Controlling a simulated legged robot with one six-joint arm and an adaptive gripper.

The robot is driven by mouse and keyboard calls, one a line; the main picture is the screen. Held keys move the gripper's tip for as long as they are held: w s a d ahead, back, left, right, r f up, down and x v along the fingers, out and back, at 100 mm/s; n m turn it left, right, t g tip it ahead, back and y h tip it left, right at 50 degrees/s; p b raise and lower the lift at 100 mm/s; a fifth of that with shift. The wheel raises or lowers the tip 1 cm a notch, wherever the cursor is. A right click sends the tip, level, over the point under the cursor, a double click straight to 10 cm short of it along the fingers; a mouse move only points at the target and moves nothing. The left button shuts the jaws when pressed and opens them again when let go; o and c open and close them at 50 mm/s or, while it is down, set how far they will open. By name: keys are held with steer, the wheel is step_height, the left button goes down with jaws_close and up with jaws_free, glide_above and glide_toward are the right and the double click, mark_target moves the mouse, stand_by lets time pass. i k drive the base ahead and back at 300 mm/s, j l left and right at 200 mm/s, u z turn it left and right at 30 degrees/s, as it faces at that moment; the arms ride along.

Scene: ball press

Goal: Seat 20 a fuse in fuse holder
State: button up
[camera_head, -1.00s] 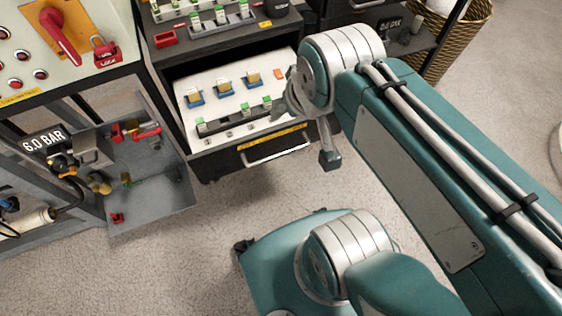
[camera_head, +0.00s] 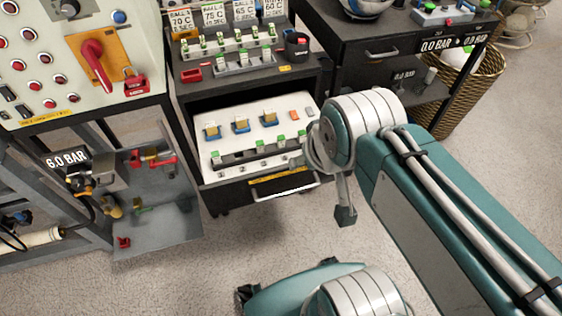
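An open drawer (camera_head: 203,160) with a white panel stands in the dark cabinet. On the panel, several blue bases with tan tops sit in a back row, and a row of small green-topped parts (camera_head: 260,145) runs along the front. These look like fuses or holders; ratings are too small to read. Racks of similar green-and-white parts (camera_head: 228,42) stand on the cabinet top. My gripper (camera_head: 311,155) is at the drawer's right front corner, mostly hidden by my wrist. I cannot see its fingertips clearly, or whether it holds anything or touches the panel.
A control panel (camera_head: 50,45) with a red handle and padlock stands left. Below it is a grey tray (camera_head: 165,232) with valves and a 6.0 BAR sign (camera_head: 66,160). A second dark cabinet (camera_head: 385,30) and a wicker basket (camera_head: 470,90) are at right. The front floor is mostly clear.

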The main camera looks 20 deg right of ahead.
mark_target(244, 177)
steer(key=i+l+u, duration=0.15)
steer(key=l, duration=0.2)
steer(key=i+l+u, duration=0.15)
steer(key=l, duration=0.2)
steer(key=i+l+u, duration=0.15)
steer(key=l, duration=0.25)
steer(key=i+l+u, duration=0.15)
steer(key=l, duration=0.2)
